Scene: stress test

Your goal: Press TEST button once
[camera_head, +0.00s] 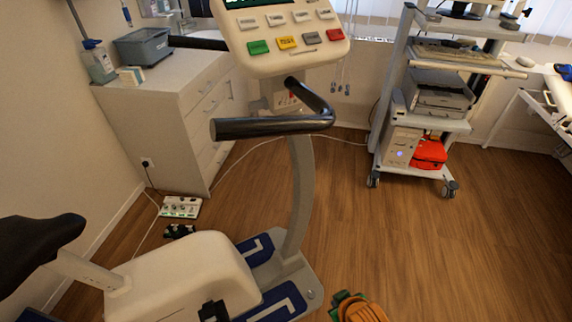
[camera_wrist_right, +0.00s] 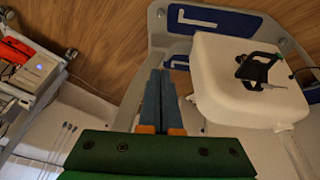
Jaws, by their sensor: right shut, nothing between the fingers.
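The console (camera_head: 295,60) of an exercise bike stands at the top middle of the head view. Its lower row has a green button (camera_head: 258,47), a yellow button (camera_head: 286,42), a grey button (camera_head: 311,37) and a red button (camera_head: 335,34). Several pale buttons sit above them. The labels are too small for me to tell surely which is TEST. In the right wrist view my right gripper (camera_wrist_right: 162,72) is shut and empty, its blue fingers together, with the bike's base beyond. The console does not show there. My left gripper is in neither view.
Black handlebars (camera_head: 270,127) project below the console. The bike's white housing (camera_head: 180,275) and black saddle (camera_head: 35,240) are lower left. A drawer cabinet (camera_head: 175,95) stands behind left, and a wheeled cart (camera_head: 425,125) with a printer behind right. The wooden floor at right is clear.

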